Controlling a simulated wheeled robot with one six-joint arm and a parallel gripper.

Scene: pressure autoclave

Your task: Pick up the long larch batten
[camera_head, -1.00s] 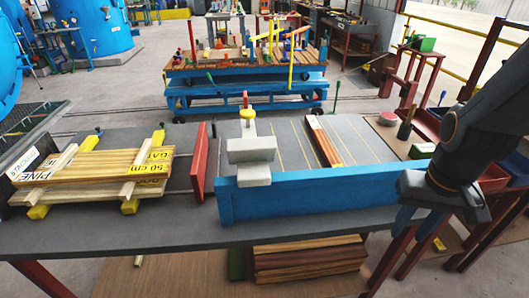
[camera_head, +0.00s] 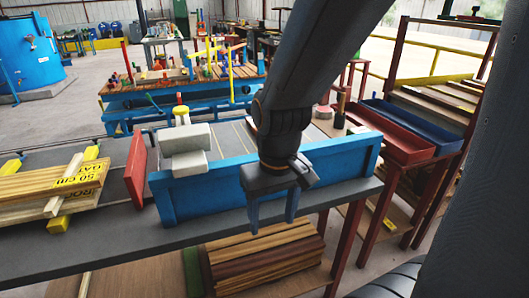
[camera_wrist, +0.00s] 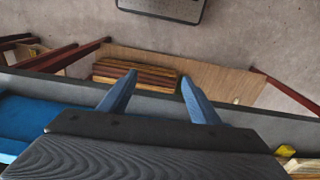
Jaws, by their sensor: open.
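My gripper (camera_head: 272,208) is open and empty, its two blue fingers pointing down in front of the blue fence (camera_head: 335,172) at the bench's front edge. In the wrist view my gripper (camera_wrist: 157,88) has the stacked battens on the lower shelf (camera_wrist: 140,74) beyond its fingers, well apart from them. That stack (camera_head: 262,258) shows brown and dark strips in the head view. I cannot tell which piece is the long larch batten. My arm hides much of the bench top behind the fence, where a brown batten lay in the earlier frame.
A labelled bundle of yellowish battens (camera_head: 50,188) lies at the left. A red plate (camera_head: 135,168) and a pale clamp block (camera_head: 185,150) stand near the fence's left end. Red and blue trays (camera_head: 397,138) and a rack of boards (camera_head: 432,104) are at the right.

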